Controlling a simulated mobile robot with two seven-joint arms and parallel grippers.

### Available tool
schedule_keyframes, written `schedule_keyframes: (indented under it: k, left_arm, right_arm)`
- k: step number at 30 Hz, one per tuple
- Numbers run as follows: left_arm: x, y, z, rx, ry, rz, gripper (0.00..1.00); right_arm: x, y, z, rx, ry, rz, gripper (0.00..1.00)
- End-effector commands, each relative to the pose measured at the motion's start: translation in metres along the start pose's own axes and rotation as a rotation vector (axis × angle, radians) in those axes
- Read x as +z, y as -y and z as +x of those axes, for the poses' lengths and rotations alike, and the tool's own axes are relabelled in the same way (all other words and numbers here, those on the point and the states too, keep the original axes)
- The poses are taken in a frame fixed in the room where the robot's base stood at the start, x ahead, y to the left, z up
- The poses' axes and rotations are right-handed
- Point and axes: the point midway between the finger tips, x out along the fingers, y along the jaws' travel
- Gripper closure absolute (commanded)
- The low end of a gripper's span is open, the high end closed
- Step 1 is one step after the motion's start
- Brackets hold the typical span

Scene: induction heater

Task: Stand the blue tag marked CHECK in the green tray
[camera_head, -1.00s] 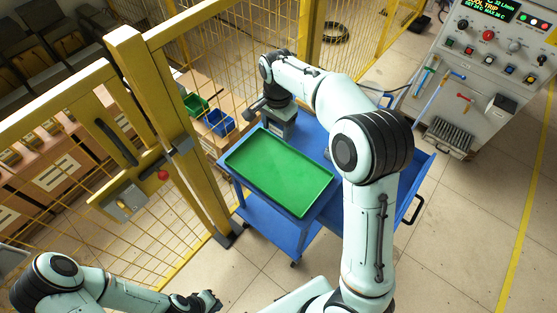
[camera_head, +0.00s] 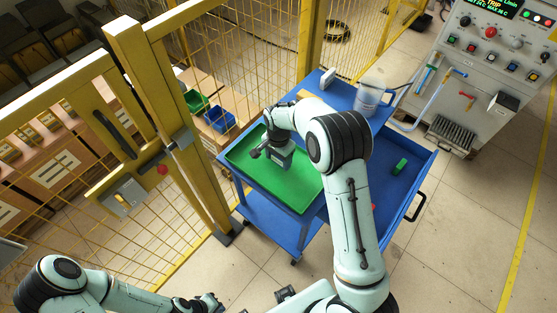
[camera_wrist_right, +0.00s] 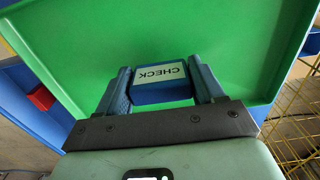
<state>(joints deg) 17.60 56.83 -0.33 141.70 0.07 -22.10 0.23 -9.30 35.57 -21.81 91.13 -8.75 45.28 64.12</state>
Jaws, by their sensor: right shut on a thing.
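The green tray (camera_head: 300,196) lies on the blue cart. My right gripper (camera_head: 274,158) is over the tray, pointing down into it. In the right wrist view my right gripper (camera_wrist_right: 162,92) is shut on the blue tag (camera_wrist_right: 160,95), with a finger on each side. The tag's white label reads CHECK, upside down in that view. The tray's floor (camera_wrist_right: 225,35) shows behind the tag. I cannot tell whether the tag touches the tray floor. The head view hides the tag behind my gripper. My left gripper (camera_head: 208,302) is low at the bottom edge, away from the cart; its jaws are unclear.
The blue cart (camera_head: 415,165) also carries a clear container (camera_head: 367,100), a small white item (camera_head: 327,79), a green piece (camera_head: 400,166) and a red piece (camera_head: 373,207). A yellow fence (camera_head: 235,60) stands left and behind. The control cabinet (camera_head: 480,80) is at right.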

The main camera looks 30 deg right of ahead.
Motion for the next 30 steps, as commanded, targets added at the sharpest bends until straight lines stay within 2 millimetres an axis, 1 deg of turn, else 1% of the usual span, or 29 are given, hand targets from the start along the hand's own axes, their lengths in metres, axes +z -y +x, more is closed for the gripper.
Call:
schedule_keyframes:
  k: [1, 3, 11, 14, 15, 16, 17, 26, 30]
  left_arm:
    - [0.0, 0.0, 0.001, 0.0, 0.0, 0.0, 1.0]
    - [0.0, 0.001, 0.001, 0.0, 0.0, 0.0, 1.0]
    - [0.0, 0.001, 0.001, 0.0, 0.001, 0.0, 1.0]
    - [0.001, 0.002, 0.003, -0.001, 0.002, -0.001, 1.0]
    - [0.001, 0.001, 0.003, -0.001, 0.002, -0.001, 1.0]
    - [0.001, 0.001, 0.002, -0.001, 0.002, -0.001, 1.0]
    - [0.001, 0.001, 0.002, -0.001, 0.002, -0.001, 1.0]
    - [0.001, 0.001, 0.001, 0.0, 0.001, -0.001, 1.0]
    - [0.0, 0.0, 0.0, 0.0, 0.0, 0.0, 1.0]
  right_arm:
    - [0.0, -0.001, 0.01, 0.003, 0.001, 0.001, 0.62]
    - [0.0, -0.001, 0.016, 0.002, 0.001, 0.001, 0.62]
    - [0.0, 0.0, 0.016, -0.001, 0.0, 0.001, 0.62]
    - [0.0, 0.0, 0.02, 0.0, 0.0, 0.001, 0.62]
    - [0.0, 0.0, 0.019, 0.0, 0.0, 0.001, 0.23]
    - [0.0, 0.0, 0.019, 0.0, 0.0, 0.001, 0.13]
    - [0.0, 0.0, 0.019, 0.0, 0.0, 0.001, 0.07]
    - [0.0, 0.0, 0.017, -0.001, 0.0, 0.001, 0.07]
    - [-0.001, 0.001, 0.004, -0.004, -0.002, 0.0, 0.07]
